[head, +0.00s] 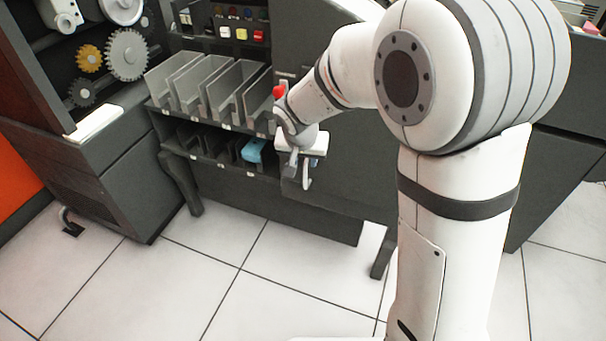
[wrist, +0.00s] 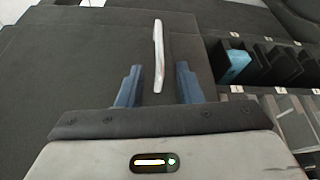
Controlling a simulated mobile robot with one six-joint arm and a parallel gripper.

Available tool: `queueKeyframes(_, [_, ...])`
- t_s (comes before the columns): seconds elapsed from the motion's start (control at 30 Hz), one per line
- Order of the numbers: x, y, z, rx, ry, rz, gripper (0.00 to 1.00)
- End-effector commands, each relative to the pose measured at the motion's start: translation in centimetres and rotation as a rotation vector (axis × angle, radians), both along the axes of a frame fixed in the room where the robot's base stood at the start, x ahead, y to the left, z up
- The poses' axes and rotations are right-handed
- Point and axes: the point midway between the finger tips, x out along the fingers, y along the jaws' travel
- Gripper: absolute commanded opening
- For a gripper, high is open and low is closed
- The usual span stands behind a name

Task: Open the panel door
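The panel door (wrist: 85,65) is a dark grey flat panel on the front of the machine, and it looks closed. A slim silver bar handle (wrist: 157,40) stands on it. My gripper (wrist: 158,70) has its two blue-grey fingers apart, one on each side of the handle in the wrist view. Nothing is gripped, and I cannot tell how deep the fingers reach around the handle. In the head view, my gripper (head: 303,172) hangs in front of the dark panel (head: 340,175), right of the card slots. The handle is hard to make out there.
Grey card bins (head: 215,90) stand left of my gripper, above a lower rack holding a blue block (head: 253,150). The wrist view also shows the blue block (wrist: 236,65). Gears (head: 126,55) sit at the upper left. The tiled floor (head: 250,290) in front is clear.

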Motion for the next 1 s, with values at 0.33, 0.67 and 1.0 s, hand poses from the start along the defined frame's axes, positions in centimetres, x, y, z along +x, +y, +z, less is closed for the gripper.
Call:
queueKeyframes(0.33, [1.9,-0.3,-5.0,0.000,0.003,-0.001,0.33])
queueKeyframes(0.67, [2.8,-0.4,-6.9,0.000,0.001,0.001,0.33])
queueKeyframes(1.0, [2.8,-0.3,-6.8,0.000,0.001,0.001,0.19])
